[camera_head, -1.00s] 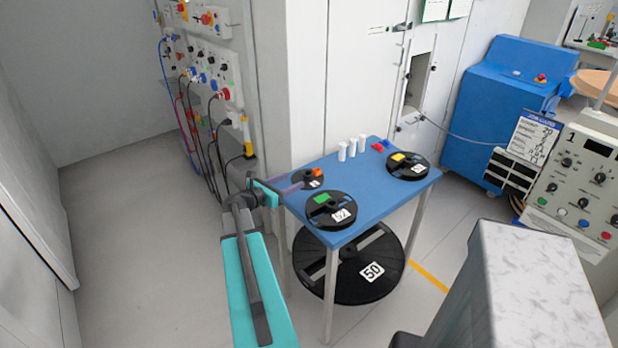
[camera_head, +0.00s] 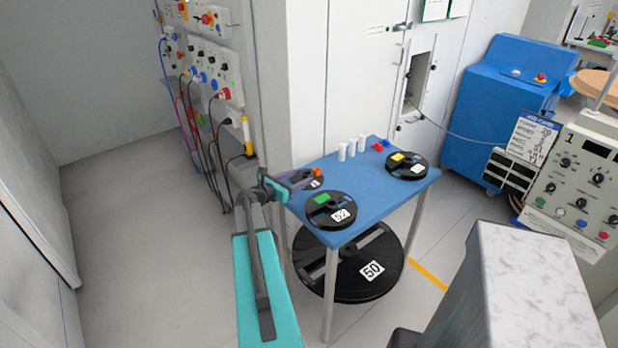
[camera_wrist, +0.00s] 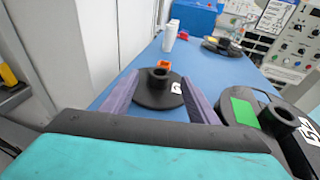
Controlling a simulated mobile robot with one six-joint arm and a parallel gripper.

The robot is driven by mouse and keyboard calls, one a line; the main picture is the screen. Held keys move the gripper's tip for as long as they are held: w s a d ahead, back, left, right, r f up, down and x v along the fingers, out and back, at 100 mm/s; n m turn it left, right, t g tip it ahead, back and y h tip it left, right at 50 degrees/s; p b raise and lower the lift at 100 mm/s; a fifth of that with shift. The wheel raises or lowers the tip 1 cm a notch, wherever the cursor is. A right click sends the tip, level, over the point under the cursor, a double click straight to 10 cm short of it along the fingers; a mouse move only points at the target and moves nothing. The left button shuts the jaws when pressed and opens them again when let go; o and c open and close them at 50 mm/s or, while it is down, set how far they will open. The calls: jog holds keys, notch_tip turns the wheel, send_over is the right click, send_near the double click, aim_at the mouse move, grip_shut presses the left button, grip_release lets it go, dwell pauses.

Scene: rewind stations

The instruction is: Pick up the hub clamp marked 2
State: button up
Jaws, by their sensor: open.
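A small black disc (camera_head: 313,184) with a raised hub and an orange piece (camera_head: 318,173) lies at the left end of the blue table. In the wrist view the disc (camera_wrist: 155,98) sits ahead of and between my purple fingers, with the orange piece (camera_wrist: 164,64) behind its hub. Its white label (camera_wrist: 176,88) is too small to read, so I cannot tell whether this is the clamp marked 2. My gripper (camera_head: 305,178) is open and empty at the table's left edge, partly hiding the disc.
A larger black reel (camera_head: 331,222) with a green patch lies close to the right of my fingers. Another reel (camera_head: 402,174) with a yellow patch lies further right on the blue table (camera_head: 375,195). White cylinders (camera_head: 352,149) stand behind. A big reel marked 50 (camera_head: 345,280) is below.

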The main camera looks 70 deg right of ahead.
aim_at(310, 172)
jog(key=shift+p+x, duration=0.45)
jog(key=shift+x, duration=1.2)
jog(key=c, duration=1.4)
